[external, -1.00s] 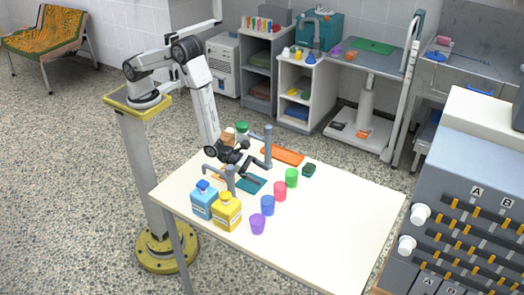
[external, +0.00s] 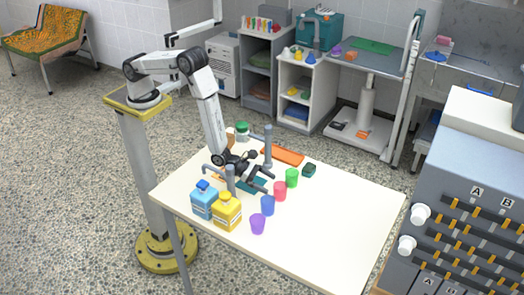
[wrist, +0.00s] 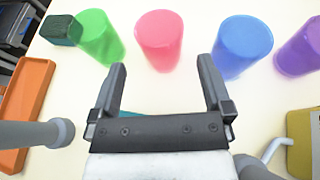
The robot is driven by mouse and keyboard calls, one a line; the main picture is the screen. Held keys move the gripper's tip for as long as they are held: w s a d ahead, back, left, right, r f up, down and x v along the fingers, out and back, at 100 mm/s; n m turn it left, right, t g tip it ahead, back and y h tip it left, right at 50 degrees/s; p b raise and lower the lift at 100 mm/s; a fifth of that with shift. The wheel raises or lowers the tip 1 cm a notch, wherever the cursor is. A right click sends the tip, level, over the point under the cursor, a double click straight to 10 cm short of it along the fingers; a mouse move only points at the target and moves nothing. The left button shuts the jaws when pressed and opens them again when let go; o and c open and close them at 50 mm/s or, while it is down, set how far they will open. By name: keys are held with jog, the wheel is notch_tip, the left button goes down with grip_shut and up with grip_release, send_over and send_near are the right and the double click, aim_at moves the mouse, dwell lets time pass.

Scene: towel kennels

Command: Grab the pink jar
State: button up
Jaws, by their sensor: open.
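The pink jar (external: 280,191) stands upright on the white table, between the green jar (external: 292,178) and the blue jar (external: 267,205). In the wrist view the pink jar (wrist: 160,40) is at the top centre, ahead of the fingers and roughly in line with the gap between them. My gripper (external: 263,184) is low over the table, to the left of the pink jar in the external view. In the wrist view my gripper (wrist: 163,82) is open, with nothing between its fingers, and apart from the jar.
A purple jar (external: 258,224) stands beyond the blue one. Blue (external: 203,200) and yellow (external: 227,211) bottles stand at the left front. Grey posts (external: 268,147) rise near my arm. An orange tray (external: 283,155) and dark green block (external: 309,170) lie behind. The table's right side is clear.

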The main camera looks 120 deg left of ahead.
aim_at(286, 189)
jog(key=shift+w, duration=0.1)
jog(key=shift+x, duration=2.5)
jog(key=shift+c, duration=0.2)
jog(key=c, duration=1.1)
jog(key=shift+r, duration=0.1)
jog(key=shift+r, duration=0.9)
jog(key=s+r, duration=0.3)
jog(key=s, duration=0.1)
jog(key=s+r, duration=0.4)
jog(key=s, duration=0.1)
jog(key=s+r, duration=0.4)
jog(key=s, duration=0.1)
jog(key=shift+d, duration=0.25)
jog(key=shift+r, duration=0.1)
